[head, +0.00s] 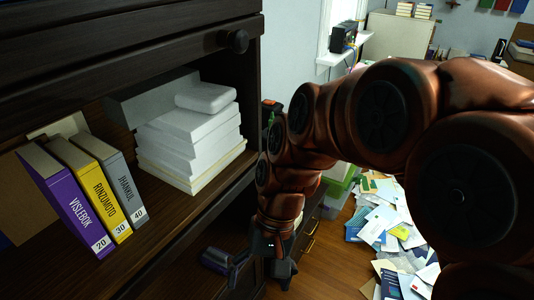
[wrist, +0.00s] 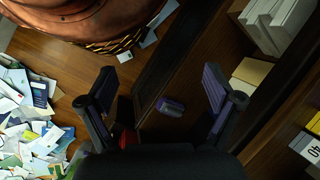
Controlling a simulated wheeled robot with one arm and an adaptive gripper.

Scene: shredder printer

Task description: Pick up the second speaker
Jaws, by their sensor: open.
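A small rounded purple-grey object (head: 216,260), which looks like a speaker, lies on the dark lower shelf in the head view. It also shows in the wrist view (wrist: 170,106), between my fingers in the picture but farther off. My gripper (head: 262,268) hangs at the front of the cabinet, just right of this object in the head view. In the wrist view my gripper (wrist: 160,80) has its two fingers wide apart with nothing between them. I cannot tell whether this is the second speaker; no other speaker is clear.
The upper shelf holds purple (head: 68,205), yellow (head: 97,190) and grey (head: 120,180) binders and a white stack (head: 190,138). The cabinet's wooden edge is close to my gripper. Papers (head: 395,225) cover the floor at right. A red thing (wrist: 127,137) is partly hidden below my gripper.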

